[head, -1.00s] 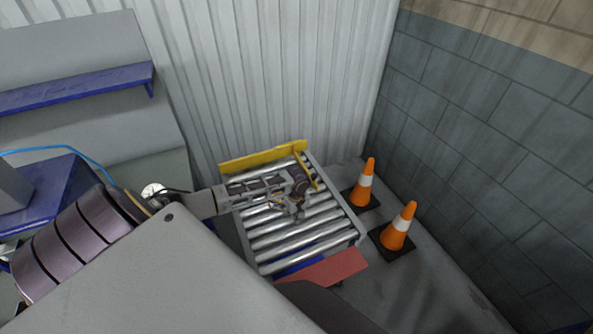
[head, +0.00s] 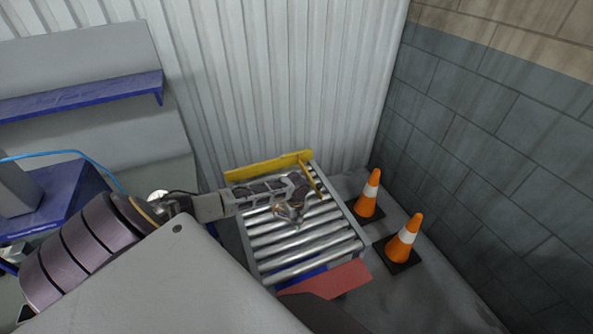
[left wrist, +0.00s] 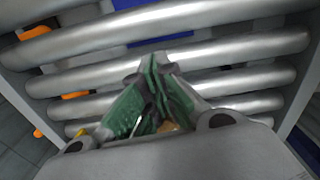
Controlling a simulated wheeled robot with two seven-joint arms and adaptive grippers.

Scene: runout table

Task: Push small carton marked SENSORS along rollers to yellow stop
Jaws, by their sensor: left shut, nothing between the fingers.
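The yellow stop (head: 260,169) stands across the far end of the roller table in the head view. My left gripper (head: 287,215) is low over the rollers (head: 290,246), just on the near side of the stop. Its green-padded fingers (left wrist: 155,105) are shut with nothing held, above the rollers in the left wrist view. I cannot make out the SENSORS carton; my arm and gripper cover part of the far rollers. A small tan patch (left wrist: 168,127) shows by the fingers, too small to identify. My right gripper is not in view.
A yellow side piece (head: 312,178) runs along the right of the table's far end. A red panel (head: 330,280) is at the near end. Two orange cones (head: 369,195) (head: 404,240) stand to the right. The near rollers look clear.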

